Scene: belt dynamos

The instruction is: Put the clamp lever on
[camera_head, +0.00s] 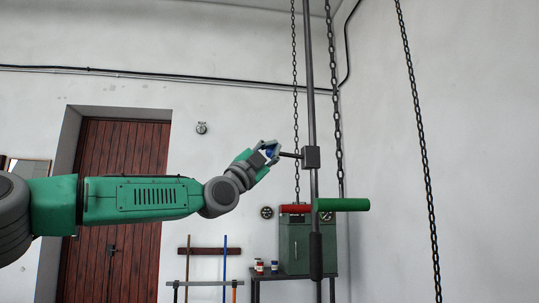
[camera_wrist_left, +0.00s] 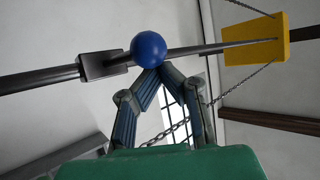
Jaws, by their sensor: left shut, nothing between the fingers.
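The clamp lever ends in a blue ball knob (camera_head: 269,153), and its short dark rod (camera_head: 290,155) sticks out to the left from a dark clamp block (camera_head: 311,157) on a vertical pole (camera_head: 313,110). In the left wrist view the blue knob (camera_wrist_left: 149,48) is large and close, with the clamp block (camera_wrist_left: 100,65) to its left. My left gripper (camera_head: 267,150) is at the knob. In the wrist view its fingertips (camera_wrist_left: 158,72) come together just below the knob, shut with nothing held; contact is unclear. My right gripper is out of view.
A red handle (camera_head: 296,208) and a green handle (camera_head: 343,204) stand out near the pole below the block. Chains (camera_head: 415,110) hang around it. A green cabinet (camera_head: 294,245) stands behind. A yellow block (camera_wrist_left: 256,40) shows in the wrist view.

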